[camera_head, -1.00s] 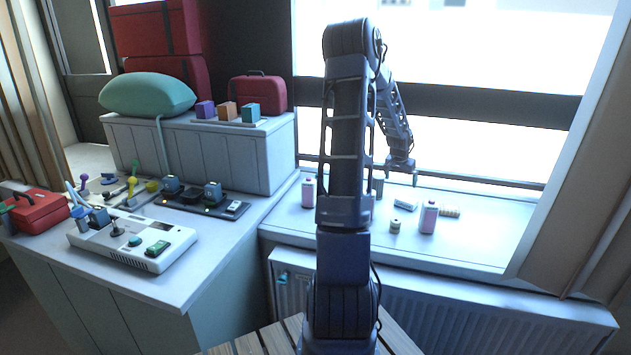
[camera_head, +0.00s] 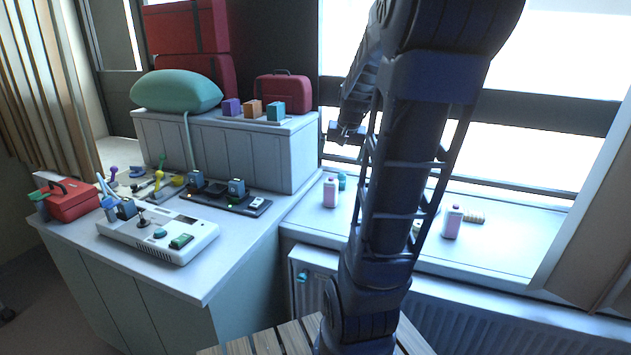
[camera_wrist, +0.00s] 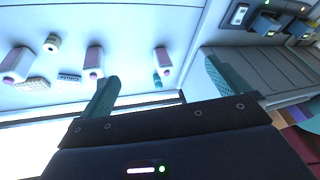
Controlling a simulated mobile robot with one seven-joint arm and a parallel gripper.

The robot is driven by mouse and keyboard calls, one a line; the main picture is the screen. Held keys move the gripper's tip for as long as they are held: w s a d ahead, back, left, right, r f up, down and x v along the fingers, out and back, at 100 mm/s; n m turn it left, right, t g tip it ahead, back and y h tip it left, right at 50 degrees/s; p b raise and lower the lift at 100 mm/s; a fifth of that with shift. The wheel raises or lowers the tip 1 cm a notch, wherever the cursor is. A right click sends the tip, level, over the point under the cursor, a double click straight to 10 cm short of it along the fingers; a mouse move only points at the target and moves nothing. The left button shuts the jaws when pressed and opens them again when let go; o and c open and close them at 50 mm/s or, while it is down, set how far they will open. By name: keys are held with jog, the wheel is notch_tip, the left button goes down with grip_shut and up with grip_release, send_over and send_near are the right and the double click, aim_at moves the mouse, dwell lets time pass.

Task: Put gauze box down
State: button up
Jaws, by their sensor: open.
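A small white box with dark markings, likely the gauze box (camera_wrist: 70,77), lies on the window sill (camera_wrist: 120,20) in the wrist view. In the head view my arm hides it. My gripper (camera_head: 343,132) is raised above the sill's left part, near the white cabinet. In the wrist view its two teal fingers (camera_wrist: 162,70) are wide apart with nothing held between them. The box is outside the fingers, to the left in that view.
A teal item (camera_head: 342,180) is behind the left bottle. The white cabinet (camera_head: 225,150) carries coloured blocks (camera_head: 253,110) and a green pillow (camera_head: 177,91).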

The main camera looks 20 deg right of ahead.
jog(key=s+a+r+n, duration=0.1)
jog(key=s+a+n, duration=0.4)
jog(key=s+a, duration=1)
jog(key=shift+s+a+r, duration=0.15)
jog(key=shift+s+a, duration=0.25)
jog(key=shift+s, duration=0.55)
